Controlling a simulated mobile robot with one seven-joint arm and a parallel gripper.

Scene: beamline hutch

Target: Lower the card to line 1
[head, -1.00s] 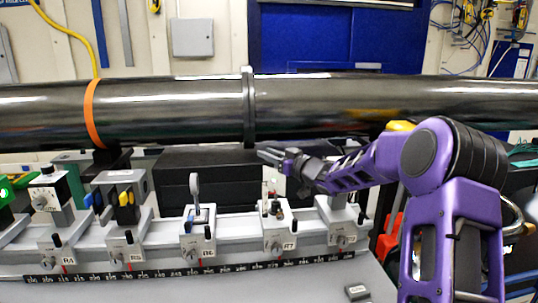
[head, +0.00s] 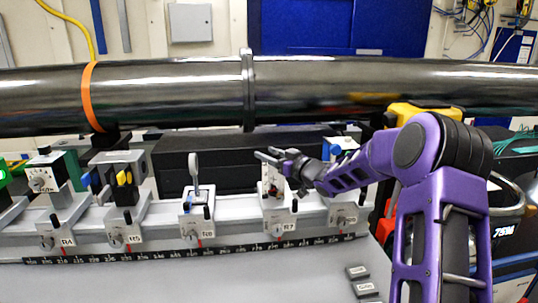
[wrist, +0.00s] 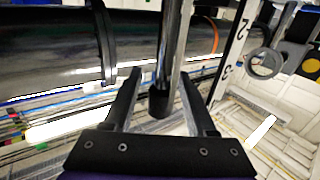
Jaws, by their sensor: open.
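My gripper (head: 268,157) is at the upper part of the carriage labelled R7 (head: 282,205) in the head view. Its fingers are apart in the wrist view (wrist: 160,80). A shiny upright post (wrist: 172,40) with a black end shows between the fingers; I cannot tell whether they touch it. A narrow white plate (wrist: 232,55) with lines and the figures 2 and 3 stands right of the fingers; it may be the card. No line 1 is readable. In the head view my gripper partly covers the fittings above R7, and I cannot clearly pick out the card.
A rail with several carriages (head: 200,212) and a black scale strip (head: 150,254) runs along the bench. A large dark pipe (head: 180,95) crosses behind, above a black box (head: 225,155). Small grey blocks (head: 357,271) lie on the bench at the right front.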

